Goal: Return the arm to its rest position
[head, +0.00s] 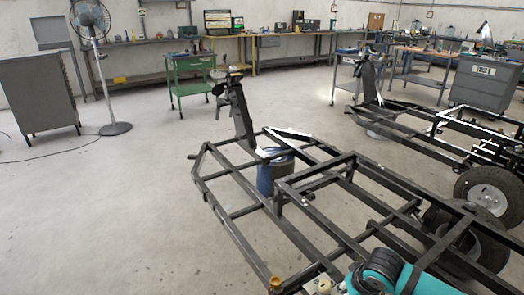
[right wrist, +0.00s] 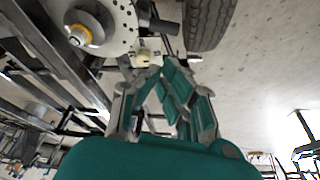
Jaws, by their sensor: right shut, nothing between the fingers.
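In the right wrist view my right gripper (right wrist: 162,78) has teal and grey fingers that lean together at the tips, with nothing held between them. A brake disc hub (right wrist: 103,22) with a yellow-ringed centre is beyond the fingers at upper left, and a black tyre (right wrist: 208,20) is at upper right. In the head view a teal and black part of my arm (head: 388,275) reaches in at the bottom right, over the near end of the black chassis frame (head: 238,222). The right fingertips cannot be made out there. My left gripper is in neither view.
A blue drum (head: 272,178) stands by the frame's far end. A second chassis (head: 430,135) with a wheel (head: 490,190) is at right. A fan (head: 97,60), grey cabinet (head: 38,92) and green cart (head: 190,78) stand farther back. The left floor is mostly clear.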

